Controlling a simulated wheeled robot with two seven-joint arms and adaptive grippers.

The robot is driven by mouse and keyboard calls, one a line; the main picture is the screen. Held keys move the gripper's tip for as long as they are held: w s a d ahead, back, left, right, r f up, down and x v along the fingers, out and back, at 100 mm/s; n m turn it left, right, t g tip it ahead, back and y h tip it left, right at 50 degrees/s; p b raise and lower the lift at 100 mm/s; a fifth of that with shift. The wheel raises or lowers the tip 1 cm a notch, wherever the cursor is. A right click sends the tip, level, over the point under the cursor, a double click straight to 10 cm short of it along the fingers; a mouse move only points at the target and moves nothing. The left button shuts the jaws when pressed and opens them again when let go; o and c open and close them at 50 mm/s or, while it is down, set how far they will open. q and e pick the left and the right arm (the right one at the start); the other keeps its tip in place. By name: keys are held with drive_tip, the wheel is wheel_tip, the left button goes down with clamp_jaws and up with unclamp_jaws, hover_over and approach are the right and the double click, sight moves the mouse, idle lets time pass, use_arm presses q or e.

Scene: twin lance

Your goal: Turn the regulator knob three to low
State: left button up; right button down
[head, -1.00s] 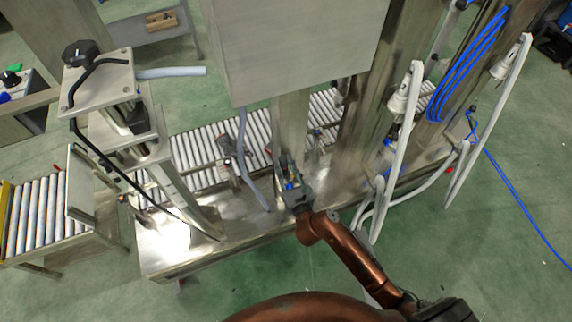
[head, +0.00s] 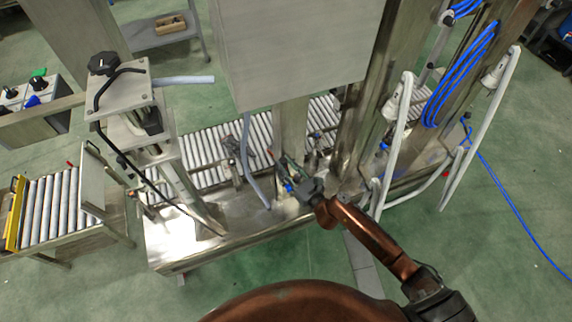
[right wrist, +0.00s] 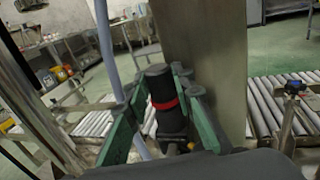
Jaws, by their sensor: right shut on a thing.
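My right gripper (head: 283,168) is beside the upright steel post, low over the steel machine bed. In the right wrist view, its green fingers (right wrist: 160,108) are closed around a black cylindrical knob with a red band (right wrist: 168,106). The top of the knob stands up between the fingers; its base is hidden by the gripper. I cannot tell any number or setting mark on it. In the head view the knob is too small and covered to make out. My left gripper is not in view.
A grey hose (head: 249,165) hangs close left of the gripper. A steel post (head: 291,125) stands just behind it, under a big steel cabinet (head: 300,50). Roller conveyors (head: 205,158) run behind. White pipes (head: 397,145) stand to the right. A large black knob (head: 103,63) tops the left stand.

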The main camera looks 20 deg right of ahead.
idle(0.5)
drive_tip(key=c, duration=1.6)
unclamp_jaws()
drive_tip(key=shift+s, duration=0.1)
drive_tip(key=v, duration=1.2)
